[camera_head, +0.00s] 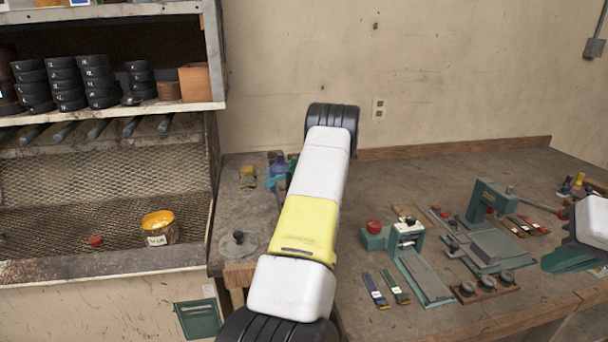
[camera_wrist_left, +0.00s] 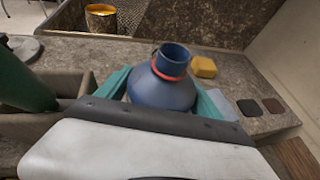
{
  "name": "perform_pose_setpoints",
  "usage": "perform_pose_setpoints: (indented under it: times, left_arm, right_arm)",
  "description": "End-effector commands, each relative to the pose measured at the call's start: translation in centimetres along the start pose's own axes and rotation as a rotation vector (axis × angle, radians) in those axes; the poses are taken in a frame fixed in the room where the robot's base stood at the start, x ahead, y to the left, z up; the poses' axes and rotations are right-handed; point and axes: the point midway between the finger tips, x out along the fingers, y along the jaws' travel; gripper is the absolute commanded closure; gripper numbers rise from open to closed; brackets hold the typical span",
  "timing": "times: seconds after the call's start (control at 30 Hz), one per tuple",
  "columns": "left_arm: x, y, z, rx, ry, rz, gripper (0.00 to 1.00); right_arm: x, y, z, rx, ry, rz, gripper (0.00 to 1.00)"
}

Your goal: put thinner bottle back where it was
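The blue thinner bottle (camera_wrist_left: 160,92), with a red ring round its neck and an open top, is between the teal fingers of my left gripper (camera_wrist_left: 162,95) in the left wrist view. The fingers press against both sides of it, and its base is hidden by the gripper body. In the head view a bit of the blue bottle (camera_head: 278,165) shows beside my left arm, at the back left of the bench; the arm hides most of the gripper. My right gripper (camera_head: 570,261) is partly in view at the right edge, over the bench, with its fingertips unclear.
A green bottle (camera_wrist_left: 24,88) stands in a grey holder (camera_wrist_left: 45,122) close to the left gripper. A yellow block (camera_wrist_left: 203,67) lies behind the blue bottle. A yellow can (camera_head: 158,230) sits on the left mesh shelf. A green press (camera_head: 487,205) and several tools occupy the bench.

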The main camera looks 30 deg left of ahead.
Motion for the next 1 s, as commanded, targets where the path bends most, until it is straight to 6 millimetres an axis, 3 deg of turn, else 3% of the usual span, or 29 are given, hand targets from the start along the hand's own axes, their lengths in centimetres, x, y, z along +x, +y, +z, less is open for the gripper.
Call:
perform_pose_setpoints:
  times: [0.37,0.8,1.0]
  left_arm:
    - [-0.7,0.0,0.3,-0.001,0.0,-0.002,0.25]
    - [-9.4,-0.1,0.2,-0.001,0.0,-0.003,0.25]
    - [-11.7,0.0,0.2,0.0,0.001,-0.001,0.25]
  right_arm:
    - [0.0,0.0,0.0,0.0,0.0,0.0,1.0]
    - [0.0,0.0,0.0,0.0,0.0,0.0,1.0]
    - [0.0,0.0,0.0,0.0,0.0,0.0,1.0]
